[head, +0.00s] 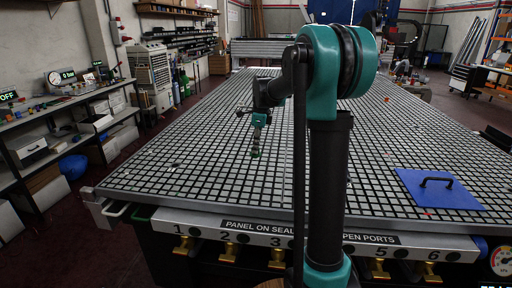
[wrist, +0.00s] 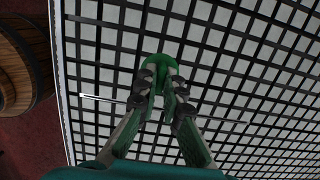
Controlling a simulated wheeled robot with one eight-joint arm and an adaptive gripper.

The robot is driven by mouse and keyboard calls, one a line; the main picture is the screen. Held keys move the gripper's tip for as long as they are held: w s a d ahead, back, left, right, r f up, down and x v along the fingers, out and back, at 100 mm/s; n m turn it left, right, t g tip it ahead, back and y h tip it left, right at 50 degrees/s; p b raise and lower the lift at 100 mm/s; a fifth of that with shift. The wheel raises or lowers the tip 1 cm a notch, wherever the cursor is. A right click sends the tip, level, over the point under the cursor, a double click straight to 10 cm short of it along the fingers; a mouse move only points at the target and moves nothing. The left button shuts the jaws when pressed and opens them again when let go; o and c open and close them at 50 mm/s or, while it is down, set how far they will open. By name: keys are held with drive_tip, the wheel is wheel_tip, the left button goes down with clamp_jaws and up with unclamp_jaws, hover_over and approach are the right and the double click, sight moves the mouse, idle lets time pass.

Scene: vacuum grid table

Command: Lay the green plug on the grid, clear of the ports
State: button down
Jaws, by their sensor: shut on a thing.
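The green plug (wrist: 157,63) is held between the fingertips of my gripper (wrist: 165,100) in the wrist view, with its round end showing past the tips. In the head view, my gripper (head: 258,138) points down over the left front part of the grid table (head: 200,175), and the plug (head: 255,154) is a small green shape at its lower end. I cannot tell whether the plug touches the grid. The fingers hide part of the plug.
A blue panel (head: 438,189) with a black handle lies at the grid's right front. Numbered brass valves (head: 180,244) line the front edge below a label strip (head: 310,233). A shelf bench (head: 60,110) stands at the left. The grid around my gripper looks bare.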

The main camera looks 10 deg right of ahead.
drive_tip(key=shift+f, duration=0.15)
drive_tip(key=shift+f, duration=3.65)
drive_tip(key=shift+f, duration=0.7)
drive_tip(key=c, duration=1.6)
unclamp_jaws()
